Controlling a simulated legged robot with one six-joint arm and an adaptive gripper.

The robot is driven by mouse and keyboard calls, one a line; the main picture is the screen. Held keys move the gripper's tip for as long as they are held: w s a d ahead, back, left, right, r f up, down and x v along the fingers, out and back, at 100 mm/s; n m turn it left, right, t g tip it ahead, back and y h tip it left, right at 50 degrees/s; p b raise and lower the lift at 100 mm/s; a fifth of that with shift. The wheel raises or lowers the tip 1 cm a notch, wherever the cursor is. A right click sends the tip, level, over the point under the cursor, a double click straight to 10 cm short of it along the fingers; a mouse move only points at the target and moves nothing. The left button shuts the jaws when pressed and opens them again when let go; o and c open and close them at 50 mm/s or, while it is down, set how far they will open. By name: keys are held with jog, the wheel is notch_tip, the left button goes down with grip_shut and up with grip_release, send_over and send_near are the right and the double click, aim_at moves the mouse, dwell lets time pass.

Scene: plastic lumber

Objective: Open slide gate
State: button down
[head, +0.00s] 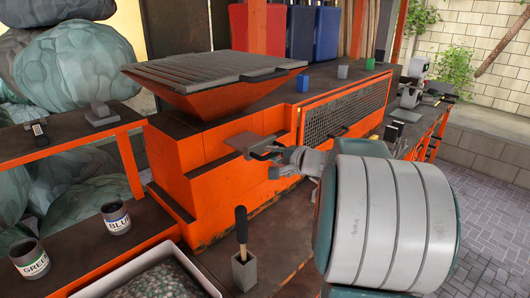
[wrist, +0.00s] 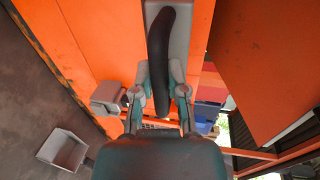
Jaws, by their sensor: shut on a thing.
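The slide gate (head: 243,143) is a flat grey plate that sticks out of the orange machine below the hopper in the head view. Its dark curved handle (head: 267,155) is at its outer side. In the wrist view the handle (wrist: 160,40) stands out black in front of the grey gate plate (wrist: 181,48). My gripper (head: 284,155) reaches the handle from the right. In the wrist view my gripper (wrist: 161,90) has one finger on each side of the handle's lower part and is shut on it. Part of the handle is hidden by my fingers in the head view.
The orange hopper (head: 212,93) with its slatted grey lid (head: 190,70) is above. A mesh guard (head: 345,113) is to the right. Below are a tool holder (head: 244,271), a tray (head: 92,291) and cups labelled BLUE (head: 116,218) and GREEN (head: 32,260).

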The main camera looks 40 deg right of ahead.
jog(key=shift+d+f, duration=0.1)
jog(key=shift+d, duration=0.1)
jog(key=c, duration=0.8)
grip_release()
jog(key=shift+c, duration=0.2)
jog(key=shift+o, duration=1)
jog(key=shift+d, duration=0.3)
jog(key=shift+s+a, duration=0.3)
jog(key=v, duration=1.1)
jog(key=shift+s+d, duration=0.2)
jog(key=shift+d, duration=0.1)
